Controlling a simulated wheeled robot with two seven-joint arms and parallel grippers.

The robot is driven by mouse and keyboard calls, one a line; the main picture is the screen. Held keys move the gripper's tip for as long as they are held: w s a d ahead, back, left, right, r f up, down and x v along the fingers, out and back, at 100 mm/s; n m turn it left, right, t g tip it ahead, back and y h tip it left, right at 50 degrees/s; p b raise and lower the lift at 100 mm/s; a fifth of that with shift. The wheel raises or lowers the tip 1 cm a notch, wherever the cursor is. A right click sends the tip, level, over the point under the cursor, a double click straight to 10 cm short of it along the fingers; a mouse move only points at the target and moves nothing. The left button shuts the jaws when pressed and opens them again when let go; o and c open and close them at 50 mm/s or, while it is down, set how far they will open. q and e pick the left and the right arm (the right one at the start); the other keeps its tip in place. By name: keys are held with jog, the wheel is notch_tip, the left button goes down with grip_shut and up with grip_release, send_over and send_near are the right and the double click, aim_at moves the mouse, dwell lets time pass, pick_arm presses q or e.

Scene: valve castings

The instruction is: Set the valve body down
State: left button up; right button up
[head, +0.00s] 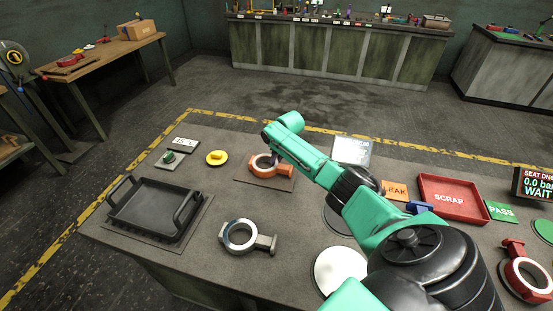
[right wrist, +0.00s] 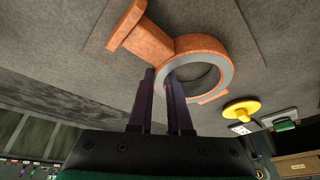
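The orange valve body (head: 284,170), a ring with a flanged side stub, is at the dark square mat (head: 258,183) in the middle of the bench. In the right wrist view, the orange valve body (right wrist: 205,46) fills the upper middle. My right gripper (head: 274,158) reaches down over it. In the wrist view the right gripper's fingers (right wrist: 160,74) straddle the ring's wall beside the stub and look shut on it. The ring lies low over the mat; I cannot tell whether it touches. My left gripper is not in view.
A black handled tray (head: 155,212) and a grey valve body (head: 243,238) are at the front left. A yellow button (head: 217,158) and a green button (head: 169,158) are behind. A red scrap tray (head: 450,180) and a red valve body (head: 522,270) are at right.

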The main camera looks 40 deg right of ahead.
jog(key=o, duration=0.5)
jog(key=shift+r, duration=0.2)
jog(key=shift+s+a, duration=0.1)
jog(key=shift+s+f, duration=0.1)
jog(key=shift+f, duration=0.1)
jog(key=shift+r, duration=0.3)
jog(key=v, duration=1.4)
jog(key=shift+r, duration=0.2)
